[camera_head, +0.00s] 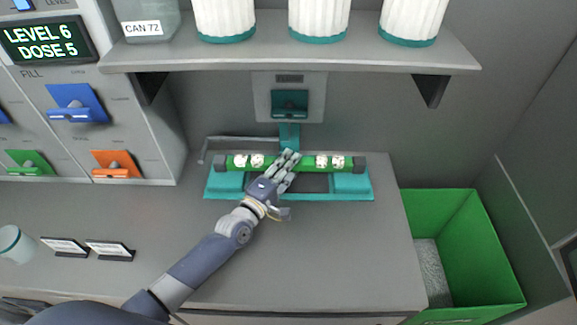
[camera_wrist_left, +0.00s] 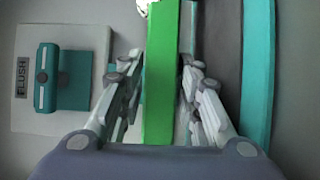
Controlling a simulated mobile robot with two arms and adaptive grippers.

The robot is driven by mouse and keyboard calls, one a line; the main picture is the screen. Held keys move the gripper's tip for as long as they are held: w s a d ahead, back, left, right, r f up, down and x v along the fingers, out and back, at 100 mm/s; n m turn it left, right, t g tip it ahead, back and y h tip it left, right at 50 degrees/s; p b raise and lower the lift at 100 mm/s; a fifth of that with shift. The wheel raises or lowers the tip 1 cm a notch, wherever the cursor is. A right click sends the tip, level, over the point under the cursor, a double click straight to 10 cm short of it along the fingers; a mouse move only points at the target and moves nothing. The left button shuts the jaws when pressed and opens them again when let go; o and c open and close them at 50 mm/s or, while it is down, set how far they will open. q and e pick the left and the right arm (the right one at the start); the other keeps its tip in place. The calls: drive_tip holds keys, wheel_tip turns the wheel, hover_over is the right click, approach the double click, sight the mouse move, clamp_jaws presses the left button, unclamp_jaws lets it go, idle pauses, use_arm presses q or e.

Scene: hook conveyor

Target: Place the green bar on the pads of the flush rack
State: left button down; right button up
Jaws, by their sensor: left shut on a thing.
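The green bar (camera_head: 235,162) has dark ends and white patterned patches, and lies level along the teal flush rack (camera_head: 290,195) in the head view. My left gripper (camera_head: 288,160) is shut on the middle of the bar. In the left wrist view the bar (camera_wrist_left: 160,90) runs between the two fingers of my gripper (camera_wrist_left: 160,110). The bar's ends are over the rack's raised teal pads (camera_head: 350,183). I cannot tell whether it touches them. The bar's middle is partly hidden by my fingers. My right gripper is not in view.
A teal-fronted flush unit (camera_head: 290,102) is on the wall behind the rack, and shows in the wrist view (camera_wrist_left: 60,77). A shelf (camera_head: 290,55) with white ribbed containers hangs above. A green bin (camera_head: 465,245) stands at the right. The counter (camera_head: 330,250) before the rack is clear.

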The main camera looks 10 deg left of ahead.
use_arm(q)
drive_tip(key=shift+f, duration=0.1)
drive_tip(key=c, duration=1.3)
unclamp_jaws()
drive_tip(key=shift+o, duration=0.6)
drive_tip(key=v, duration=1)
drive_tip(key=shift+s+a+b, duration=0.15)
drive_tip(key=shift+s+b, duration=0.2)
drive_tip(key=shift+s, duration=0.05)
drive_tip(key=shift+s+a, duration=0.2)
drive_tip(key=shift+s, duration=0.35)
